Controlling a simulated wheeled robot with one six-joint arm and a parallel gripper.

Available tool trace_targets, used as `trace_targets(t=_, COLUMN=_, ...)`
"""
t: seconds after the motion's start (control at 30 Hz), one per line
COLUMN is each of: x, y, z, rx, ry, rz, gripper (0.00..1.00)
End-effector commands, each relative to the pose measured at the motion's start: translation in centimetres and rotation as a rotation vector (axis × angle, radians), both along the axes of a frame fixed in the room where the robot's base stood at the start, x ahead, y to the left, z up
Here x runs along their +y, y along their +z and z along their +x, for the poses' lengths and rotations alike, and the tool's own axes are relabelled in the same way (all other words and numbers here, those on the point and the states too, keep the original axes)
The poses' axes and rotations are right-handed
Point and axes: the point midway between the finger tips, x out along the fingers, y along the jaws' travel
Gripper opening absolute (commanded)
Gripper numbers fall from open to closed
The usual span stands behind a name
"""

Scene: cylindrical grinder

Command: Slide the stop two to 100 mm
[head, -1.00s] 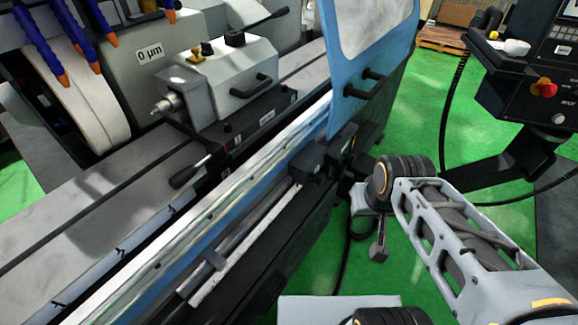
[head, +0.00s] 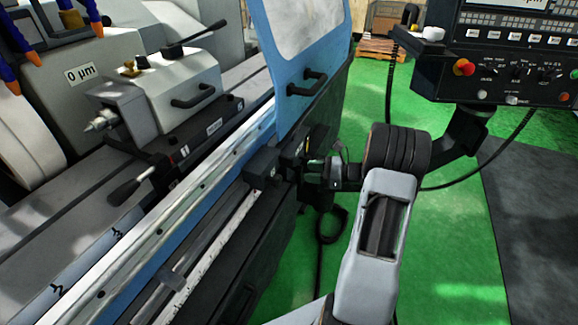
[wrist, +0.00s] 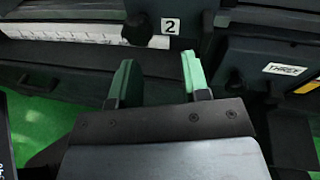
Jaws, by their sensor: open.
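Stop two (wrist: 171,25) is a dark block with a white "2" label in the wrist view, at the right end of a white scale (wrist: 80,33). A dark round knob (wrist: 138,28) sits just left of the label. In the head view, the black block (head: 262,167) at the upper end of the scale (head: 215,250) appears to be this stop; its label cannot be read there. My gripper (wrist: 157,62) is open and empty, its two green fingers apart, pointing toward the stop from below in the picture. In the head view my gripper (head: 308,168) is close beside the black blocks, partly hidden.
A dark block labelled "THREE" (wrist: 285,68) is close on the right in the wrist view. A blue door (head: 300,60) with a black handle rises behind the stops. A control panel (head: 490,70) stands to the right. Green floor (head: 450,240) is open at the right.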

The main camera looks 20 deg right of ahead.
Motion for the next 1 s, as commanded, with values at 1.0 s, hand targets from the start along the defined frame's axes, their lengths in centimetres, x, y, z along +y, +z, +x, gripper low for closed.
trace_targets(t=1.0, x=2.5, y=-3.1, z=9.6, rx=-0.008, ry=-0.198, rz=0.206, gripper=0.43)
